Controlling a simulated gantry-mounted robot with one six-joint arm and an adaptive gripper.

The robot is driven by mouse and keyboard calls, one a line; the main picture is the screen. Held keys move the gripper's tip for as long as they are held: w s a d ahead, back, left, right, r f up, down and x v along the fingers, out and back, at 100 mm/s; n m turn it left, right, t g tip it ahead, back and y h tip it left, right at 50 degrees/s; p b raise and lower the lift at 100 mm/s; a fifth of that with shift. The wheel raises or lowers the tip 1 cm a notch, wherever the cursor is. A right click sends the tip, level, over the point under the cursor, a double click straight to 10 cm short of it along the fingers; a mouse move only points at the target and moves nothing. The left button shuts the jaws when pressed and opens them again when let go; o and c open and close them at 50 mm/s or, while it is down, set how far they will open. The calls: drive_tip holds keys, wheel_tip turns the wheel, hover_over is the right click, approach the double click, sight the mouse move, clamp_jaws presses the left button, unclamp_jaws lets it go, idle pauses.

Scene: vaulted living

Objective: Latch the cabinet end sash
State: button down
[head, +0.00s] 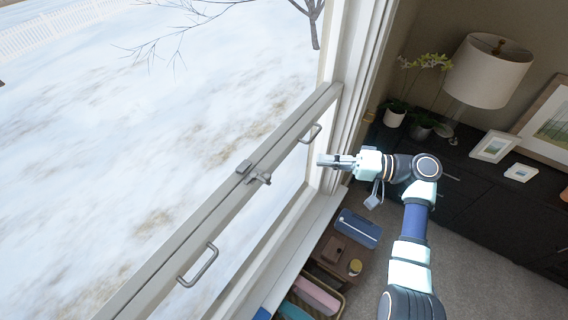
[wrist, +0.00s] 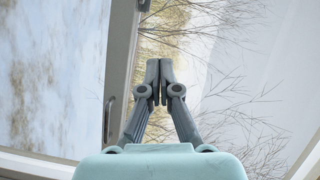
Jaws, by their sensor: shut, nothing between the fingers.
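The window sash has a grey rail (head: 215,205) running diagonally through the head view, with snow behind the glass. A small metal latch (head: 258,177) sits at the middle of the rail; I cannot tell whether it is engaged. One pull handle (head: 312,134) is on the rail's upper part and another handle (head: 198,266) on its lower part. My gripper (head: 321,160) is shut and empty, right of the latch and just below the upper handle, apart from both. In the wrist view, my gripper (wrist: 159,68) points along the rail (wrist: 121,60), and a handle (wrist: 109,119) shows at left.
A dark cabinet (head: 480,190) with a lamp (head: 487,70), potted plants (head: 395,115) and picture frames (head: 493,146) stands at the right. Below the sill are a small table with a blue case (head: 358,229) and a basket (head: 328,298). The white window jamb (head: 350,85) is close to my gripper.

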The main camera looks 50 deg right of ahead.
sight(257, 178)
drive_tip(key=w+a+f+p, duration=0.1)
drive_tip(key=w+a+p, duration=0.3)
drive_tip(key=w+a, duration=0.3)
drive_tip(key=shift+w+a+f, duration=0.25)
drive_tip(key=shift+w+a, duration=0.05)
drive_tip(key=shift+a, duration=0.55)
